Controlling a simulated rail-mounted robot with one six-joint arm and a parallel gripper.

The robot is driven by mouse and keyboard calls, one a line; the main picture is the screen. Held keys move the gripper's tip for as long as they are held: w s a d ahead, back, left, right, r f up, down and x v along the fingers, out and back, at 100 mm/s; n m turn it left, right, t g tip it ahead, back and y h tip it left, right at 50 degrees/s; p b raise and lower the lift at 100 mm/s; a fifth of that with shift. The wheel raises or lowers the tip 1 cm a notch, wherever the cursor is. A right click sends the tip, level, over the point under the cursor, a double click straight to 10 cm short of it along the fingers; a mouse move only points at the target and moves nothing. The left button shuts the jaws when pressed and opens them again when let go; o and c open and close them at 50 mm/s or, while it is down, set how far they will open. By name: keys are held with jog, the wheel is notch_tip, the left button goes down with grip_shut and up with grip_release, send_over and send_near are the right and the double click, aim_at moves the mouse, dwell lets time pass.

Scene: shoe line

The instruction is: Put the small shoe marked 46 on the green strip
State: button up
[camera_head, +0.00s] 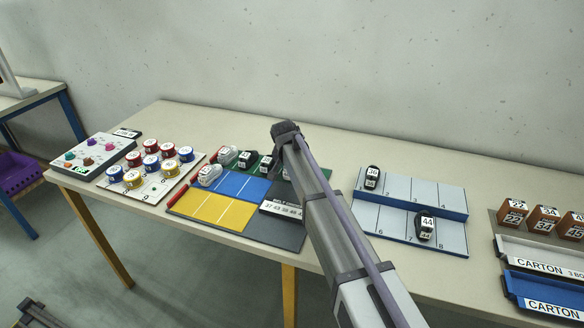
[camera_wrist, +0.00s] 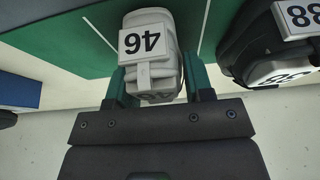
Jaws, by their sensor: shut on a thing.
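The small white shoe marked 46 (camera_wrist: 150,62) is between the two green fingers of my gripper (camera_wrist: 158,82) in the wrist view. My gripper is shut on it. The green strip (camera_wrist: 60,45) with thin white lines lies beneath and around the shoe in that view; I cannot tell whether the shoe touches it. In the head view my arm reaches over the coloured board, and it hides the fingertips and the held shoe.
A black shoe marked 38 (camera_wrist: 262,50) is close at the right in the wrist view. On the board are black shoes (camera_head: 248,158) and white shoes (camera_head: 209,175), beside blue (camera_head: 240,186) and yellow (camera_head: 215,210) areas. A numbered blue-grey rack (camera_head: 400,190) stands to the right.

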jog(key=o, duration=0.9)
jog(key=shift+f, duration=0.1)
jog(key=shift+o, duration=0.2)
jog(key=shift+r+p, duration=0.4)
jog(key=p+v, duration=1.1)
jog(key=v, duration=0.1)
jog(key=shift+s, duration=0.1)
jog(key=shift+f, duration=0.25)
